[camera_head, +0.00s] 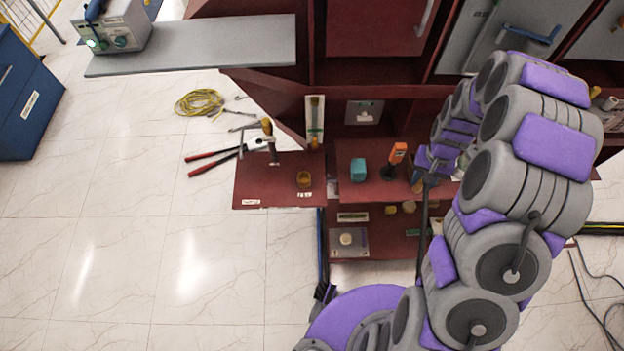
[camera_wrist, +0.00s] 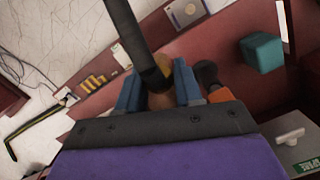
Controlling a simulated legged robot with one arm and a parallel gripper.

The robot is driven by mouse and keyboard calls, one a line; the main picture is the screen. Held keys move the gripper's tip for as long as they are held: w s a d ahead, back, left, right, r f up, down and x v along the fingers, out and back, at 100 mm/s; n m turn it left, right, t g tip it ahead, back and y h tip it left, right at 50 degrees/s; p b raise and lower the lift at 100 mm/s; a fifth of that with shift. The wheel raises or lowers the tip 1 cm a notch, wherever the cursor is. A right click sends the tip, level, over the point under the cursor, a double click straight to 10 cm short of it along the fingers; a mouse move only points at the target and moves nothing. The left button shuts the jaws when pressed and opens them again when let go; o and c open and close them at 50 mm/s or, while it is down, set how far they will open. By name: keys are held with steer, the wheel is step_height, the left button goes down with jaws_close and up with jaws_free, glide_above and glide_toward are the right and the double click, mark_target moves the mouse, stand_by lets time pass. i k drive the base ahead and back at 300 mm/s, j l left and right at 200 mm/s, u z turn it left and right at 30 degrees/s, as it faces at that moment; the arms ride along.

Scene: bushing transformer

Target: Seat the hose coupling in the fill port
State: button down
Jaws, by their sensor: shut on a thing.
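My gripper (camera_wrist: 158,90) has its blue fingers closed on the hose coupling (camera_wrist: 162,101), a brownish end piece partly hidden between them. A thick black hose (camera_wrist: 136,35) runs from the coupling to the top of the wrist view. In the head view, my gripper (camera_head: 424,172) is at the right part of the red shelf, partly hidden by my arm. The black hose (camera_head: 424,225) hangs below it there. The coupling itself is too hidden to make out in the head view. I cannot pick out the fill port with certainty in either view.
A teal block (camera_head: 358,169) and an orange-topped tool (camera_head: 397,154) stand on the red shelf, left of my gripper. A brown cup-like piece (camera_head: 304,179) sits on the left shelf, near a hammer (camera_head: 269,140). A lower shelf (camera_head: 375,247) holds small parts. The floor at left is mostly clear.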

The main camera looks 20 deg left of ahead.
mark_target(272, 178)
steer(key=k+j+u, duration=0.1)
steer(key=j, duration=1.45)
steer(key=k+u, duration=0.05)
